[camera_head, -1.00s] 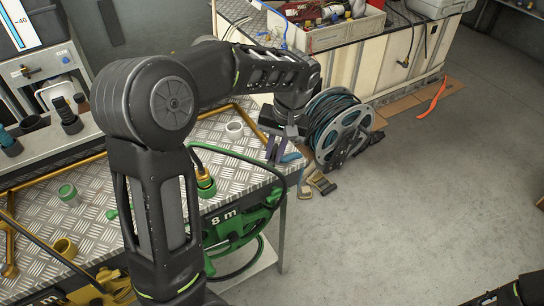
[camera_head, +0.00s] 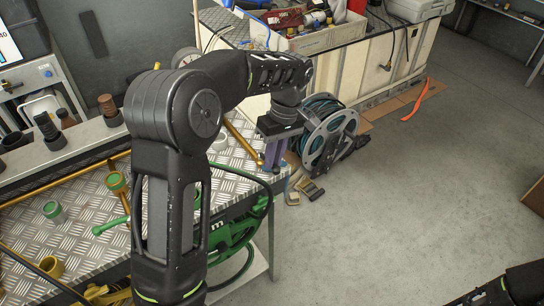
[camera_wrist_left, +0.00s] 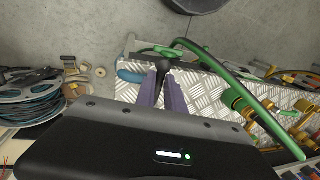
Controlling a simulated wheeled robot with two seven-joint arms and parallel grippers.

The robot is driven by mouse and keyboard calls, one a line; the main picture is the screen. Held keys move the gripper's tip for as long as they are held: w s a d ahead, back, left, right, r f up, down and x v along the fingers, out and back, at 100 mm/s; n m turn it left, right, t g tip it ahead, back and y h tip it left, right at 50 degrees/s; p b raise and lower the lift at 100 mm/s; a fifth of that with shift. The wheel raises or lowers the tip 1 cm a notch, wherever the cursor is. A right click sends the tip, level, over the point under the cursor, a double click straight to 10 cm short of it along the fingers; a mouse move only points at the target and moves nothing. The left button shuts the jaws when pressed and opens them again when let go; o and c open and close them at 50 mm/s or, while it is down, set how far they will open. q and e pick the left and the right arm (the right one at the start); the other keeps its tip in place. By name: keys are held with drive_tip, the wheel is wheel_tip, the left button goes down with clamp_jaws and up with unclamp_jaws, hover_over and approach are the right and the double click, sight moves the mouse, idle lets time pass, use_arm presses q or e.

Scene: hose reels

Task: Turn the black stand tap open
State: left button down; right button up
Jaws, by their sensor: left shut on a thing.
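The black stand tap (camera_wrist_left: 163,65) shows in the left wrist view as a small dark knob with a thin stem, at the table's end. My left gripper's two purple fingers (camera_wrist_left: 162,84) are closed around its near side. In the head view my left gripper (camera_head: 274,164) points down at the right end of the metal-topped table (camera_head: 232,184). The tap is too hidden by the gripper there to make out. How far the tap is turned cannot be told. My right arm shows only as a dark link at the lower right; its gripper is out of view.
A blue-handled piece (camera_wrist_left: 131,76) lies just left of the fingers. A green hose (camera_wrist_left: 232,70) curves over the table from there. A grey reel with dark hose (camera_head: 328,135) stands right of the gripper. A green reel (camera_head: 233,238) is at the table's side. Open floor lies right.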

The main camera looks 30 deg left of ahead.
use_arm(q)
drive_tip(key=shift+s+d+f, duration=0.15)
drive_tip(key=shift+d+f, duration=0.1)
drive_tip(key=c, duration=1.4)
unclamp_jaws()
drive_tip(key=shift+r, duration=0.15)
drive_tip(key=shift+c, duration=0.2)
wheel_tip(320, 180, up, 8)
drive_tip(key=w+p, duration=0.1)
drive_tip(key=p, duration=0.3)
drive_tip(key=shift+w+d, duration=0.3)
drive_tip(key=shift+f, duration=0.2)
